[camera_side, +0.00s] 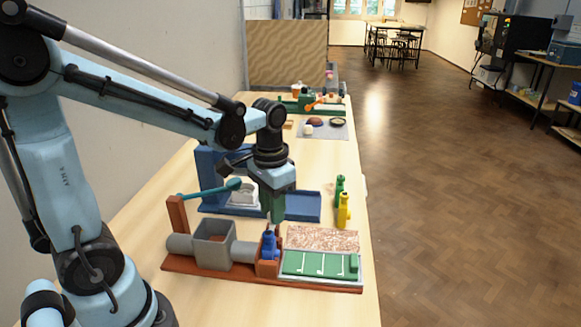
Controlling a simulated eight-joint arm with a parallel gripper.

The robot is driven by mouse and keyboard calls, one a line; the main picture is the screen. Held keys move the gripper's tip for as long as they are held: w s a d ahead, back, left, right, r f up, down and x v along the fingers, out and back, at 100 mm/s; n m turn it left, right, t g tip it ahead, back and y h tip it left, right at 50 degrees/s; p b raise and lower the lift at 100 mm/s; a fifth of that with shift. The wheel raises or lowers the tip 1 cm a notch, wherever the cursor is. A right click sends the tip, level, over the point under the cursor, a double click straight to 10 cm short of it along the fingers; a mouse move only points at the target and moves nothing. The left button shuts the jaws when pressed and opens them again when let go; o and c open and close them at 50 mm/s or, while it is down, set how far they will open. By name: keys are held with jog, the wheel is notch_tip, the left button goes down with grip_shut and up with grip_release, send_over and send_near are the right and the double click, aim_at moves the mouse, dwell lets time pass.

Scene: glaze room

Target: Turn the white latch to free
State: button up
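No white latch can be made out with certainty. A small whitish block (243,192) sits in the blue fixture (303,207), partly behind a teal lever, and I cannot tell whether it is the latch. My gripper (273,222) points down over the near fixture, just above a small blue piece (269,245) in its brown-red holder. The fingers are small and dark here, so I cannot tell whether they are open or shut, or whether they touch the blue piece.
The near fixture has a brown-red base (213,270), a grey box (212,244) and a green panel with white lines (314,263). Green (340,188) and yellow (344,211) bottles stand at the table's right edge. A grey mat (330,131) lies farther back.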

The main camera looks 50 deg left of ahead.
grip_shut()
jog(key=shift+m, duration=0.4)
jog(key=m, duration=0.6)
jog(key=shift+m, duration=0.3)
jog(key=m, duration=1)
jog(key=shift+m, duration=0.4)
